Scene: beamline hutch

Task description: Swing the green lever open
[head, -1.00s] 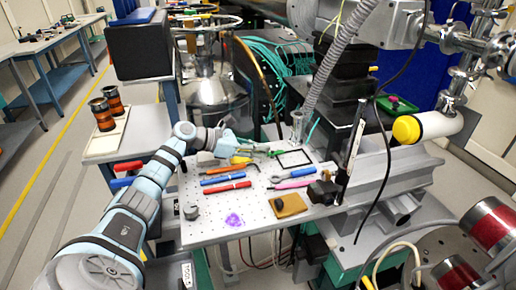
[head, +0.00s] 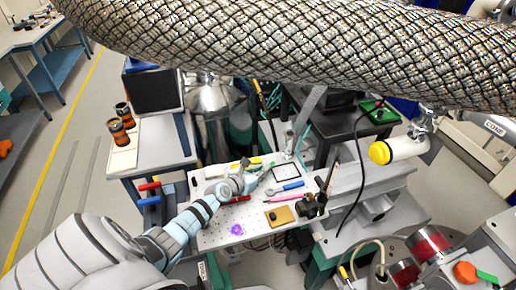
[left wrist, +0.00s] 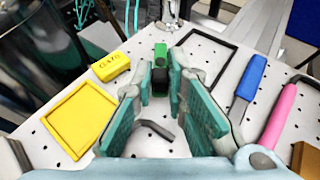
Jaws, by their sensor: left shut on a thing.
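The green lever (left wrist: 161,54) shows in the left wrist view as a green block with a dark part below it, between the fingertips. In the head view, small green parts (head: 269,165) show on the perforated white board just beyond my left gripper (head: 255,174). In the left wrist view my left gripper (left wrist: 158,88) has its teal finger pads either side of the dark part and is shut on the lever. The exact contact is partly hidden by the fingers. My right gripper is not in view.
A yellow block with lettering (left wrist: 110,66) and a yellow tray (left wrist: 77,112) lie left of the fingers. A black square frame (head: 286,172), a blue-handled tool (head: 292,186), a pink tool (head: 287,197) and a tan block (head: 280,216) lie on the board. A braided hose (head: 300,45) crosses the top.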

